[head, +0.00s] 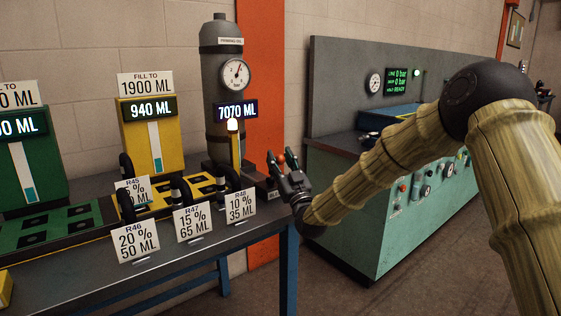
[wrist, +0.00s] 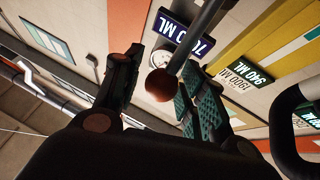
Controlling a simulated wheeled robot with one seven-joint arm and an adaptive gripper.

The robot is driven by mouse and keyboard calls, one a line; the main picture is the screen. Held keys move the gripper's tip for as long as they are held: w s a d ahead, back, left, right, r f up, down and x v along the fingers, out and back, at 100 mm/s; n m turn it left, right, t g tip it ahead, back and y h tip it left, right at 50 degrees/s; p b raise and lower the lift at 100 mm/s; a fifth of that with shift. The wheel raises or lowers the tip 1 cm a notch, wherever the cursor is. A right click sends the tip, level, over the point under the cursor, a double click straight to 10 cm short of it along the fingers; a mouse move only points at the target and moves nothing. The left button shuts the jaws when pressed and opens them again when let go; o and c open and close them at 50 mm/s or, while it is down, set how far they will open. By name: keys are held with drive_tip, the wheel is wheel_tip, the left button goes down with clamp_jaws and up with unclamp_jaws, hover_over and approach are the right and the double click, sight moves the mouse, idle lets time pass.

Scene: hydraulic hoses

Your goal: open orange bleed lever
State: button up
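The bleed lever's orange-red ball knob (head: 281,158) shows small between my fingertips in the head view. In the wrist view the knob (wrist: 160,85) sits on a dark rod (wrist: 196,38) that runs up and to the right. My gripper (head: 283,164) is open at the right end of the bench, by the foot of the grey oil cylinder (head: 221,98). In the wrist view my gripper's fingers (wrist: 160,88) stand on both sides of the knob, with a gap to the left finger. Contact with the right finger cannot be told. The lever's base is hidden.
The dark bench (head: 150,272) carries hose loops (head: 181,190), sign cards (head: 193,223) and a yellow dispenser (head: 139,161). A black hose loop (wrist: 284,125) is close on the right in the wrist view. A green test console (head: 345,210) stands right, behind my arm.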

idle(0.3)
drive_tip(key=v, duration=1.2)
drive_tip(key=shift+c, duration=0.4)
